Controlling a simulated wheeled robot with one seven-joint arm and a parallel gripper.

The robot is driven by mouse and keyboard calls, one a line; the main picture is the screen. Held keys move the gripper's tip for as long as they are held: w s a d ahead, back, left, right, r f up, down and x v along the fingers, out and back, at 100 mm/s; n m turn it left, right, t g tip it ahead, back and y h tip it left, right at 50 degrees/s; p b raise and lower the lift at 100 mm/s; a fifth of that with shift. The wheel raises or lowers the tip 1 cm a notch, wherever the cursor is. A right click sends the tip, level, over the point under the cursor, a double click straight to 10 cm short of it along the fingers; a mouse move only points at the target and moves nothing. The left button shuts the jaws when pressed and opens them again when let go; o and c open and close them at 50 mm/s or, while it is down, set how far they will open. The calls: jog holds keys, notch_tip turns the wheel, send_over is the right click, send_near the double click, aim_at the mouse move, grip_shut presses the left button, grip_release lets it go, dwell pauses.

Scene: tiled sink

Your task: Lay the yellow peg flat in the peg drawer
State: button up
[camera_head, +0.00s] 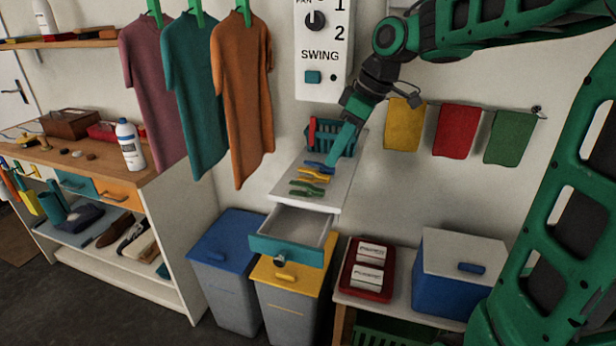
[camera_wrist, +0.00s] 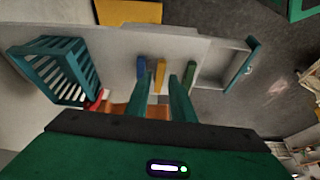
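The yellow peg (camera_head: 314,175) lies on the white shelf (camera_head: 335,192), between a blue peg (camera_head: 318,167) and a green peg (camera_head: 307,188). In the wrist view the yellow peg (camera_wrist: 160,73) shows in the gap between my fingers, with the blue peg (camera_wrist: 140,68) on its left and the green peg (camera_wrist: 189,73) on its right. My gripper (camera_head: 334,158) points down at the shelf; its two fingers (camera_wrist: 162,80) are apart and hold nothing. I cannot tell how high they are. The peg drawer (camera_head: 287,250), teal-fronted, is pulled out and looks empty; it shows at right in the wrist view (camera_wrist: 245,66).
A teal basket (camera_head: 334,137) with a red item stands at the shelf's back, close to my gripper. Shirts (camera_head: 241,95) hang at left, and cloths (camera_head: 455,130) hang at right. Lidded bins (camera_head: 226,262) stand below the drawer. The space above the drawer looks clear.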

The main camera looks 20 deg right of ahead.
aim_at(322, 176)
jog(key=shift+x, duration=3.1)
jog(key=shift+a, duration=0.15)
grip_shut()
